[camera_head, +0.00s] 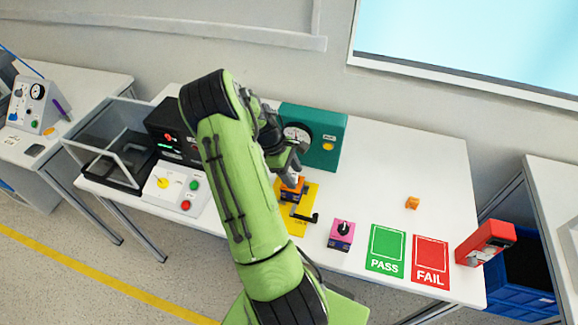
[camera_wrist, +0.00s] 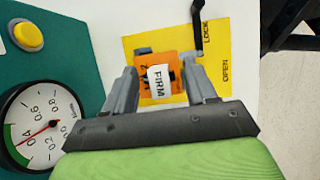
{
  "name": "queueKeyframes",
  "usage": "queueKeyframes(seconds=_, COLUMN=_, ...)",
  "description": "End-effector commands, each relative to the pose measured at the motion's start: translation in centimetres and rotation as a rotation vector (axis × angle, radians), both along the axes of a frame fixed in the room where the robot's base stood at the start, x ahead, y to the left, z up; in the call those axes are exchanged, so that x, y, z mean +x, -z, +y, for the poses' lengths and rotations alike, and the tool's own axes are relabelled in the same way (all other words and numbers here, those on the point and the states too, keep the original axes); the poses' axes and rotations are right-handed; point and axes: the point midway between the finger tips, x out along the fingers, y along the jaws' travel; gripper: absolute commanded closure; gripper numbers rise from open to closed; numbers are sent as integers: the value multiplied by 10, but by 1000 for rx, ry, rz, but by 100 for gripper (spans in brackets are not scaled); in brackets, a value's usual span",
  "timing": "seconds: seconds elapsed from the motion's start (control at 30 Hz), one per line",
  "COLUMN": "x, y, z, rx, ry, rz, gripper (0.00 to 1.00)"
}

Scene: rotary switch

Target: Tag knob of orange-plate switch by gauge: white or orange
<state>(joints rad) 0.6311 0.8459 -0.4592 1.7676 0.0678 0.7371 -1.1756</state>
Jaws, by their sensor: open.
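The orange-plate switch (camera_wrist: 181,68) sits on a yellow base (camera_wrist: 222,70) marked LOCK and OPEN. A white piece reading FIRM (camera_wrist: 160,81) stands over the middle of its orange plate. My gripper (camera_wrist: 164,80) is open, with a finger on each side of the white piece; I cannot tell whether they touch it. In the head view, my gripper (camera_head: 290,172) covers part of the switch (camera_head: 293,186). The gauge (camera_wrist: 37,130) on the teal box (camera_head: 325,125) has a green band and a red needle; its reading is unclear, with 0.4 near one end of the needle.
A small orange block (camera_head: 412,203) lies on the white table (camera_head: 385,165). A pink box with a black knob (camera_head: 342,232) stands near the front, left of the PASS card (camera_head: 387,250) and FAIL card (camera_head: 431,262). A black lever (camera_wrist: 198,28) rises beside the switch.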

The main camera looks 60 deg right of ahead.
Motion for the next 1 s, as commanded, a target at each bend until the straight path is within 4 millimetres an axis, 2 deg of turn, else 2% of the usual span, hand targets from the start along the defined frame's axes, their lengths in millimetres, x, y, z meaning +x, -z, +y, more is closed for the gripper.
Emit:
queueKeyframes(seconds=0.17, x=16, y=-35, z=2, rx=-6, ry=-4, rz=-6, gripper=44)
queueKeyframes(seconds=0.4, x=43, y=-99, z=9, rx=-5, ry=-5, rz=-5, gripper=44)
queueKeyframes(seconds=0.53, x=54, y=-126, z=12, rx=-5, ry=-3, rz=-4, gripper=44)
queueKeyframes(seconds=0.7, x=61, y=-141, z=14, rx=-2, ry=-1, rz=-1, gripper=44)
queueKeyframes(seconds=1.0, x=61, y=-141, z=15, rx=-1, ry=0, rz=0, gripper=44)
